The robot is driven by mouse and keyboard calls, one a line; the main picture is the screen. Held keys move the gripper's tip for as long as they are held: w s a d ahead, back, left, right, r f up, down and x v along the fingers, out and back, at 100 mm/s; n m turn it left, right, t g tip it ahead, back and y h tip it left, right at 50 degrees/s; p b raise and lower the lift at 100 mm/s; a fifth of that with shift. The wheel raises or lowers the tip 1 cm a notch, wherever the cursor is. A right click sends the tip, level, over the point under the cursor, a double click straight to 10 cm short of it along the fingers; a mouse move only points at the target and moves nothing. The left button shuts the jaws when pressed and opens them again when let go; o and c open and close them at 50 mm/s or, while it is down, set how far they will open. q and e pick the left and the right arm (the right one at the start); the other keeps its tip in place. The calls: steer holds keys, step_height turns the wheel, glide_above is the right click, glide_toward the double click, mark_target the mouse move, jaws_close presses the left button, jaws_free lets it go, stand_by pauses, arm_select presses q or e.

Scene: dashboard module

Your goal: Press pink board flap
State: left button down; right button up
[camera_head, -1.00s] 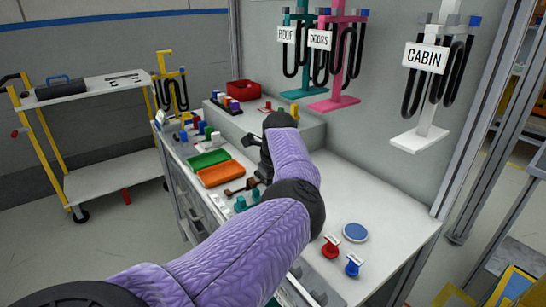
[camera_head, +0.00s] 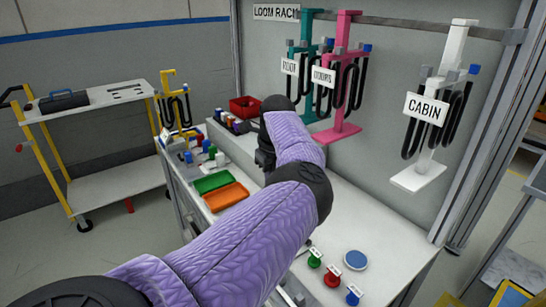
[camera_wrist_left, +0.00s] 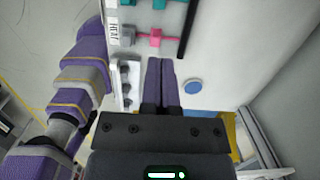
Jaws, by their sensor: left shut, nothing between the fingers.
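Part of a pink board (camera_wrist_left: 152,39) also shows in the left wrist view, beyond my fingers. I cannot tell which small part is the flap. My left gripper (camera_head: 265,158) is below and left of the pink board in the head view, apart from it and partly hidden by its own arm. In the left wrist view its fingers (camera_wrist_left: 161,62) are together and empty. My right gripper is not in view.
A teal board (camera_head: 304,60) hangs left of the pink one, a white CABIN board (camera_head: 441,110) to the right. The bench (camera_head: 385,232) holds green (camera_head: 212,182) and orange (camera_head: 226,196) trays, a blue disc (camera_head: 355,260) and colored knobs. A cart (camera_head: 100,105) stands left.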

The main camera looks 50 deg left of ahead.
arm_select(q)
steer(key=shift+a+r+p, duration=0.2)
steer(key=shift+a+r, duration=0.05)
steer(key=shift+r, duration=0.3)
steer(key=shift+a+r+p, duration=0.2)
steer(key=shift+a+r, duration=0.05)
steer(key=shift+r, duration=0.25)
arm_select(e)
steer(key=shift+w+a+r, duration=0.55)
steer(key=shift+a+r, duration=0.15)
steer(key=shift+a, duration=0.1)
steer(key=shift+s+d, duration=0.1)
